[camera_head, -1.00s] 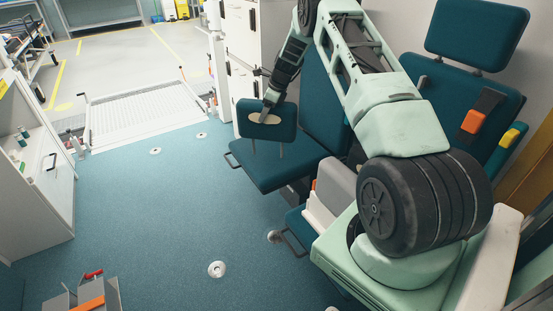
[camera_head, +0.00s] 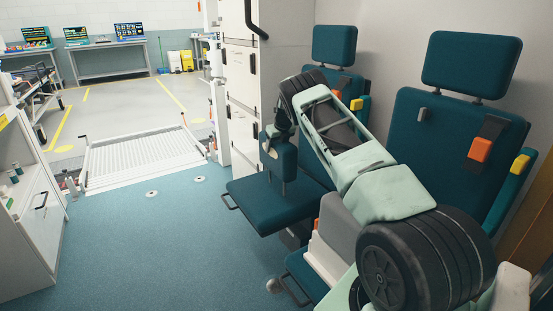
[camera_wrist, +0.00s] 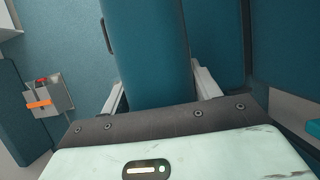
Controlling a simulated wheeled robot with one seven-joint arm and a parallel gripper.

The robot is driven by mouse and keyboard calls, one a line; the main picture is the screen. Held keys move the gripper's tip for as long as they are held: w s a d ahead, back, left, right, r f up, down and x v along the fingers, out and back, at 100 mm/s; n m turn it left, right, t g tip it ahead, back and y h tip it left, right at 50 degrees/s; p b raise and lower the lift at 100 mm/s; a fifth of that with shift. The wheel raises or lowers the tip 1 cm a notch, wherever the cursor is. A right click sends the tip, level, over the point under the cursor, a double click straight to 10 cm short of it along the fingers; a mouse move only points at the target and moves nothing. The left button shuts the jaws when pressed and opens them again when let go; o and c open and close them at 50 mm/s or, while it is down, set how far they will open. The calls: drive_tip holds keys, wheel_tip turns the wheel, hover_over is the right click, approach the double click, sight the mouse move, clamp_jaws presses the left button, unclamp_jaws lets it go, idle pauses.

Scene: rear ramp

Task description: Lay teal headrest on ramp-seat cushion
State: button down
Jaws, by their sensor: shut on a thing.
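The teal headrest (camera_head: 284,160) is held in my gripper (camera_head: 270,145), above the ramp-seat cushion (camera_head: 262,208). It is upright and seen nearly edge-on in the head view, with its thin posts pointing down towards the cushion. I cannot tell whether the posts touch it. In the wrist view the headrest (camera_wrist: 150,50) lies between the two fingers of my gripper (camera_wrist: 158,80), which are shut on its sides. It hides much of what is beneath.
The ramp seat's back carries its own headrest (camera_head: 334,46). A nearer teal seat (camera_head: 445,145) with orange and yellow buckles stands at right. White drawers (camera_head: 244,90) stand behind the cushion. The ramp (camera_head: 145,155) lies beyond, and the blue floor (camera_head: 150,240) at left is clear.

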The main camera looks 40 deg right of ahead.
drive_tip(key=shift+f, duration=1.95)
drive_tip(key=shift+c, duration=1.9)
unclamp_jaws()
drive_tip(key=shift+f, duration=0.15)
